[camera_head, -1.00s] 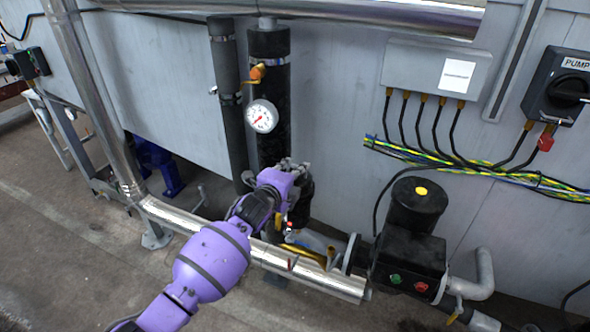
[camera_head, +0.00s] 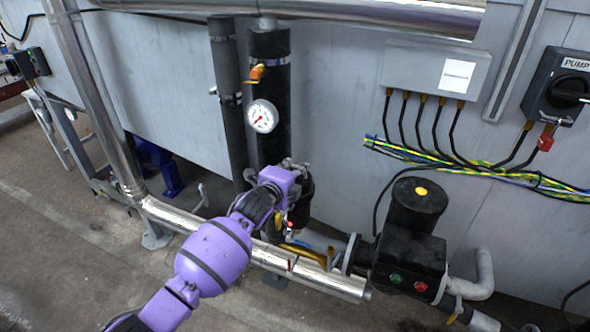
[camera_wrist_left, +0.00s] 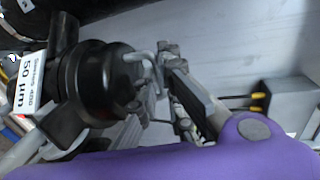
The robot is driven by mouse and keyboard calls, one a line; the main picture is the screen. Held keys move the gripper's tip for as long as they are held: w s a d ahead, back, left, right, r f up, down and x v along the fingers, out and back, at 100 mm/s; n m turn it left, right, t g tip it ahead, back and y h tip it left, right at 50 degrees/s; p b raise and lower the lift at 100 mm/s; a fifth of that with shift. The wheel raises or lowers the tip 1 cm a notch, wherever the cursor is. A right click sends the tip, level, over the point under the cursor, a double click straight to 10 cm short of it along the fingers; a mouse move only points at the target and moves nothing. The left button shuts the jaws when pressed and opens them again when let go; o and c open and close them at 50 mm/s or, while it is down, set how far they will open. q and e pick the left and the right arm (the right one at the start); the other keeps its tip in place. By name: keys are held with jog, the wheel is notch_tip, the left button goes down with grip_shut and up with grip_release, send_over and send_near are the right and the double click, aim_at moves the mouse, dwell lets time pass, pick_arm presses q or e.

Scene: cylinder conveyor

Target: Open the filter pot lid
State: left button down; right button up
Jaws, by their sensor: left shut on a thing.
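The filter pot (camera_head: 306,191) is a black round housing at the foot of the thick black vertical pipe, partly hidden behind my purple left arm. In the left wrist view the black pot body (camera_wrist_left: 85,85) lies on its side in the picture, with a white label reading 50 µm. Its rounded black lid (camera_wrist_left: 122,85) faces my fingers, and a bent grey metal handle (camera_wrist_left: 143,58) stands out from it. My left gripper (camera_head: 293,168) is at the pot; in the left wrist view the gripper (camera_wrist_left: 160,80) is shut on the handle. My right gripper is not in view.
A shiny horizontal pipe (camera_head: 325,281) runs below my arm. A black pump (camera_head: 408,262) stands to the right. A grey wall (camera_head: 340,110) closes off the back.

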pick_arm(q)
jog(key=shift+w+r, duration=0.15)
jog(key=shift+w+d+r+g, duration=0.1)
jog(key=shift+w+r+g, duration=0.35)
jog(key=shift+g, duration=0.15)
jog(key=shift+w+d+r+g+y, duration=0.2)
jog(key=shift+w+r+g+y, duration=0.2)
jog(key=shift+w+g, duration=0.1)
jog(key=shift+w+d+r+g, duration=0.2)
jog(key=shift+w+r+g, duration=0.05)
jog(key=shift+w+g, duration=0.5)
jog(key=shift+w+d+g+y+b, duration=0.2)
jog(key=shift+w+g+y, duration=0.05)
jog(key=shift+w+g, duration=0.25)
jog(key=shift+w+d+g+y+b, duration=0.15)
jog(key=shift+w+g+y, duration=0.15)
jog(key=shift+g, duration=0.25)
jog(key=shift+w+d+r+g, duration=0.1)
jog(key=shift+w+r+g, duration=0.05)
jog(key=shift+w+g, duration=0.15)
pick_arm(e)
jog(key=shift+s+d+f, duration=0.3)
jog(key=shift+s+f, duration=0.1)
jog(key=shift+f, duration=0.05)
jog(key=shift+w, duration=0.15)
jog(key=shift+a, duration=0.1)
